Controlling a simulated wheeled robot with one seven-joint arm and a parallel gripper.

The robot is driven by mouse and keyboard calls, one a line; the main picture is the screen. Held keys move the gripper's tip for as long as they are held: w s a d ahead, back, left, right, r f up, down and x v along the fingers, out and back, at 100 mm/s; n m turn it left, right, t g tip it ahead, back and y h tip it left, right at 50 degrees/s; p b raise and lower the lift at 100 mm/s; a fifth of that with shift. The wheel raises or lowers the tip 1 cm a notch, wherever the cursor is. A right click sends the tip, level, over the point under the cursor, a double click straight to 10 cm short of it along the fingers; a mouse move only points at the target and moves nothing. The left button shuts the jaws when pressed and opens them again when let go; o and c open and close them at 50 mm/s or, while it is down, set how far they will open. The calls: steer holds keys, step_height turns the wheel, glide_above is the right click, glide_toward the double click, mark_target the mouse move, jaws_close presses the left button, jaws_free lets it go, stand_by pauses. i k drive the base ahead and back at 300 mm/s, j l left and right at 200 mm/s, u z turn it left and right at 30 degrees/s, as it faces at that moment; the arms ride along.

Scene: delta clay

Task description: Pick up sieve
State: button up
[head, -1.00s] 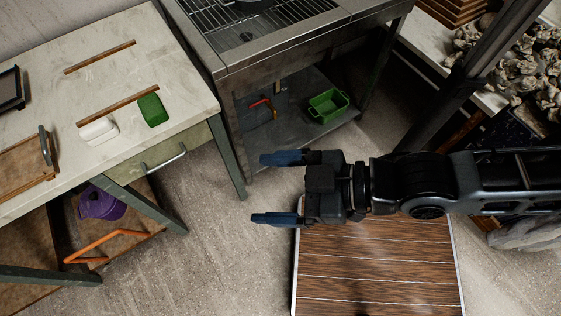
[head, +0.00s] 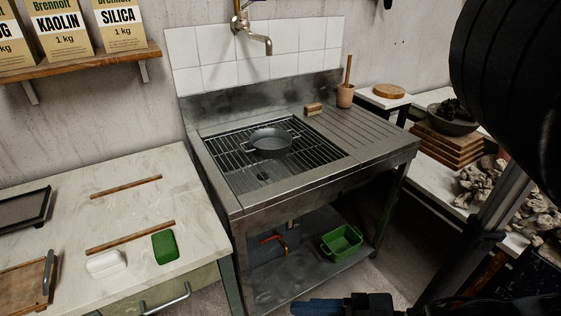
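A dark round sieve (head: 269,141), shaped like a shallow bowl with small side lugs, rests on the wire rack over the metal sink. Its mesh is too small to make out. My gripper (head: 312,307) shows only in part at the bottom edge, well below and nearer than the sieve. One blue finger shows at the hand's outer edge, pointing left; the other is cut off by the frame. The gripper looked open and empty in the earlier view, and the visible finger sits the same way now.
The sink unit (head: 240,207) has a raised back and a ribbed drainer, with a brush and a clay pot (head: 345,95) behind. A green basket (head: 342,241) stands on its lower shelf. A pale worktable (head: 60,220) is at left. A dark post (head: 470,250) stands at right.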

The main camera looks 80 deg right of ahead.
mark_target(265, 143)
steer(key=z, duration=1.6)
steer(key=k+j+z, duration=0.1)
steer(key=j+z, duration=0.15)
steer(key=j, duration=0.15)
steer(key=k+j+z, duration=0.1)
steer(key=j+z, duration=0.15)
steer(key=j, duration=0.15)
steer(key=k+j+z, duration=0.25)
steer(key=j+z, duration=0.25)
steer(key=j, duration=0.2)
steer(key=k+j+z, duration=0.25)
steer(key=i+l, duration=0.2)
steer(key=i, duration=0.25)
